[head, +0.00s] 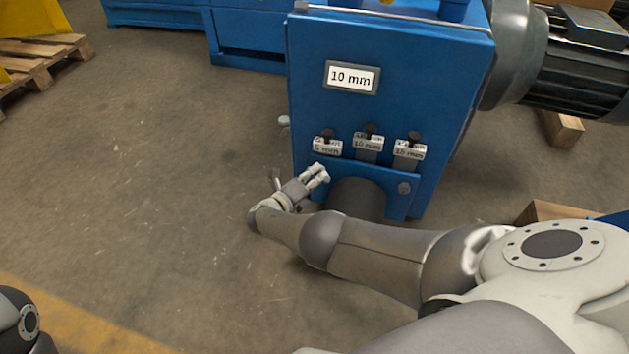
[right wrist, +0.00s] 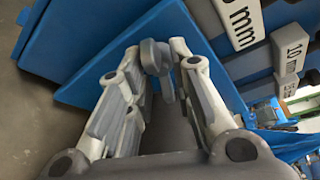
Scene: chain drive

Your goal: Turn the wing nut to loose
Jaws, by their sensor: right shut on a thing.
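A grey wing nut (right wrist: 157,58) sits on the blue panel's edge, between the fingertips of my right gripper in the right wrist view. My right gripper (head: 320,173) reaches the lower left part of the blue machine (head: 388,65) and is shut on this wing nut (right wrist: 160,62). Its fingers hide the nut in the head view. A second grey knob (head: 404,188) shows at the lower right of the same blue panel (head: 345,172). My left gripper is not in view; only a piece of my left arm shows at the lower left.
Three labelled tags (head: 367,143) stand in a row just above the panel, below a "10 mm" plate (head: 352,77). A dark round opening or cylinder (head: 358,197) is under the panel, near my right forearm. A grey motor (head: 575,65) is at upper right.

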